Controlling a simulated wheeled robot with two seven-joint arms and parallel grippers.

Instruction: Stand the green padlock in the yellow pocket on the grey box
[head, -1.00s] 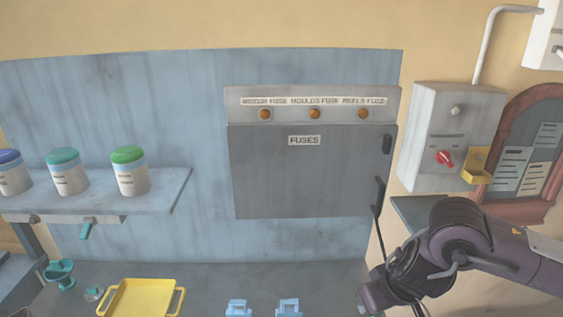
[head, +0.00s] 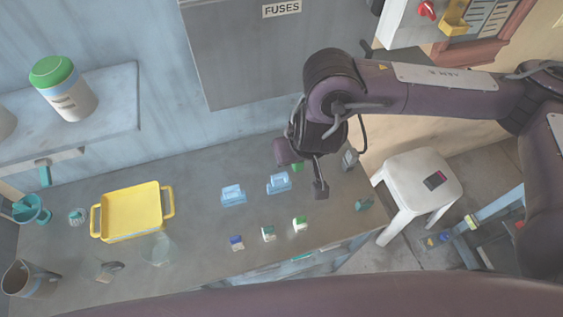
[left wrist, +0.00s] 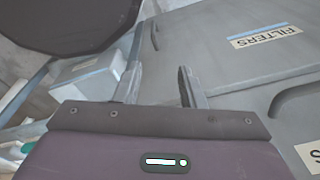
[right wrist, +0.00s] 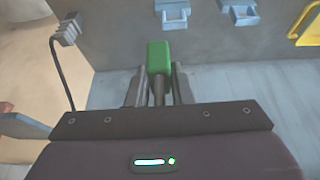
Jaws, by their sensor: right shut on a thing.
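The green padlock (right wrist: 159,58) is held between the fingers of my right gripper (right wrist: 158,88), its green body pointing away from the gripper. In the head view only a small green part (head: 297,167) shows beside my right gripper (head: 305,172), above the counter. The yellow pocket (head: 454,18) is at the top right of the head view, on the grey box (head: 404,28), whose upper part is cut off. The pocket is up and right of the padlock, well apart. My left gripper (left wrist: 160,88) is open and empty in the left wrist view, beside a grey surface labelled FILTERS.
The counter holds a yellow tray (head: 133,211), two light blue holders (head: 233,195), several small coloured items (head: 268,233) and a grey corded piece (head: 350,158). A white stool (head: 420,182) stands right of it. The FUSES cabinet (head: 240,50) hangs behind.

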